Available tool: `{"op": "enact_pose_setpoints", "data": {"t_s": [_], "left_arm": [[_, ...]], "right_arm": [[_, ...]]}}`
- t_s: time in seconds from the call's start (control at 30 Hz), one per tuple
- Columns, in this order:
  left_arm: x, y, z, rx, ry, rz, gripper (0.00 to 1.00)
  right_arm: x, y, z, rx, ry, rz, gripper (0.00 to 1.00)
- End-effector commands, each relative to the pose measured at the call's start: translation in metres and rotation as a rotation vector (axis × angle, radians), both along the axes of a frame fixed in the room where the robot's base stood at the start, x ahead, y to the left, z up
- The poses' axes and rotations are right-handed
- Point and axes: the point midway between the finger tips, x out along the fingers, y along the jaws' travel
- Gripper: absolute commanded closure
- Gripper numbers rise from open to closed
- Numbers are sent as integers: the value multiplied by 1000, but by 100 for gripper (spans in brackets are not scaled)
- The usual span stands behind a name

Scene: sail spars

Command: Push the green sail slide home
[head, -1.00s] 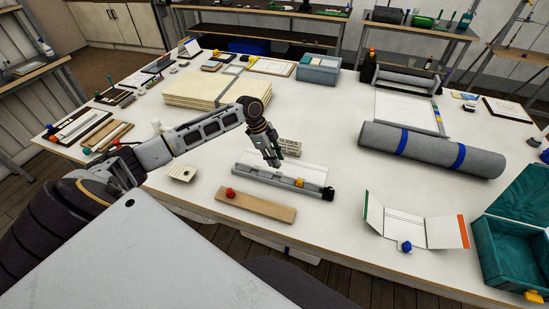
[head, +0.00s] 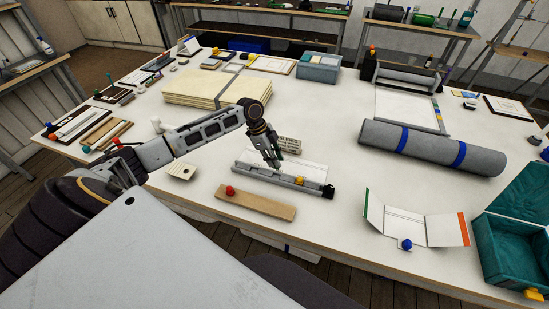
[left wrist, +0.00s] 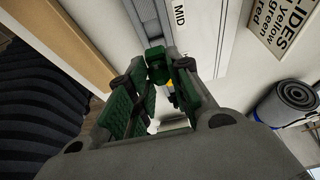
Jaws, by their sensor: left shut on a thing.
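The green sail slide (left wrist: 157,63) is a small dark green block, seen between my fingertips in the left wrist view. My left gripper (head: 273,163) is shut on it, at the grey rail (head: 270,177). The rail also shows in the left wrist view (left wrist: 148,14), beside a white strip marked "MID". A yellow slide (head: 300,182) sits toward the rail's right part, near its black end (head: 328,193). In the head view my fingers mostly hide the green slide. How far it sits along the rail is hard to tell. My right gripper is not in view.
A wooden board (head: 265,207) with a red piece (head: 230,190) lies in front of the rail. A printed card (head: 289,145) lies behind it. A grey roll (head: 430,150) with blue bands and a folded white card (head: 405,225) are to the right.

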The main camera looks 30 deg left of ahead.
Motion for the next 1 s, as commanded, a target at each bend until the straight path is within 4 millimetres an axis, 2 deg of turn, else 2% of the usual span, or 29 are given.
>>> {"op": "enact_pose_setpoints", "data": {"t_s": [1.0], "left_arm": [[0, 0, -20, 0, 0, 0, 100]], "right_arm": [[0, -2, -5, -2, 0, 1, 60]]}}
